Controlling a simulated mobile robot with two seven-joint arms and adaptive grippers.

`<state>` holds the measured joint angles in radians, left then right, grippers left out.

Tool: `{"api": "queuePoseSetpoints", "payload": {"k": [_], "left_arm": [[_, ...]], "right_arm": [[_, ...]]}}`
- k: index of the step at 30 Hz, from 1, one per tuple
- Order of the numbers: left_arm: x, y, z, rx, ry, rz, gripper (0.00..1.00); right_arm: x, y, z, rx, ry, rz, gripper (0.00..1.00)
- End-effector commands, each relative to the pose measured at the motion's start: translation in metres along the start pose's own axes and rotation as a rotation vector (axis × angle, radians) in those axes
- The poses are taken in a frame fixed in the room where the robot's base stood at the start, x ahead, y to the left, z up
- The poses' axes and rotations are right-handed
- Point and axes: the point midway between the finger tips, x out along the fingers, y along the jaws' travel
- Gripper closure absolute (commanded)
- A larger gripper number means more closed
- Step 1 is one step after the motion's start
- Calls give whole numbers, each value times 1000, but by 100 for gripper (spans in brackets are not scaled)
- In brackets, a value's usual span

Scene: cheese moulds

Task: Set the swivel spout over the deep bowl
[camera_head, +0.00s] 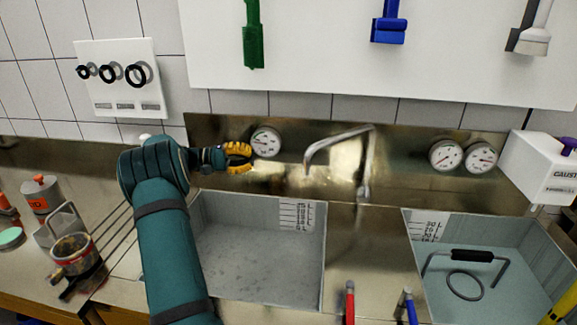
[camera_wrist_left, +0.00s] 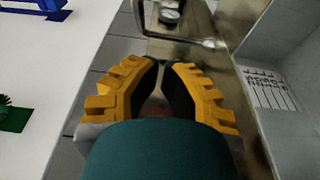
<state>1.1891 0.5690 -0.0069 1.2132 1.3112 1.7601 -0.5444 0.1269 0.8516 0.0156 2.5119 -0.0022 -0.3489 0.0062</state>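The swivel spout (camera_head: 338,138) is a bent metal pipe rising from the deck between the two basins. Its arm reaches left, and its outlet hangs towards the back right of the left basin (camera_head: 255,262). The right basin (camera_head: 490,250) has a bluish inside. I cannot tell from the frames which basin is deeper. My left gripper (camera_head: 248,157), with yellow fingers, is left of the spout and apart from it. In the left wrist view its fingers (camera_wrist_left: 161,64) lean together with a narrow gap and hold nothing. A metal pipe (camera_wrist_left: 188,41) shows beyond them. My right gripper is not visible.
Gauges (camera_head: 265,142) line the metal backsplash behind the basins. A black-handled wire tool (camera_head: 472,256) is in the right basin. A red handle (camera_head: 349,300) and a blue handle (camera_head: 408,305) stand at the front. A pot (camera_head: 74,255) is at left.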

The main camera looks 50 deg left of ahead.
Motion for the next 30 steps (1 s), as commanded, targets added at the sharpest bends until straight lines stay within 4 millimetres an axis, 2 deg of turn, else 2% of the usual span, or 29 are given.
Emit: {"api": "queuePoseSetpoints", "payload": {"k": [5,18,24,30], "left_arm": [[15,2,0,2,-1,7,100],[100,2,0,2,-2,5,100],[118,2,19,0,1,3,100],[126,2,27,1,2,3,100]], "right_arm": [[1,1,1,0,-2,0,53],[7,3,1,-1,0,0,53],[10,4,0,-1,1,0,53],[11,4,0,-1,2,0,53]]}}
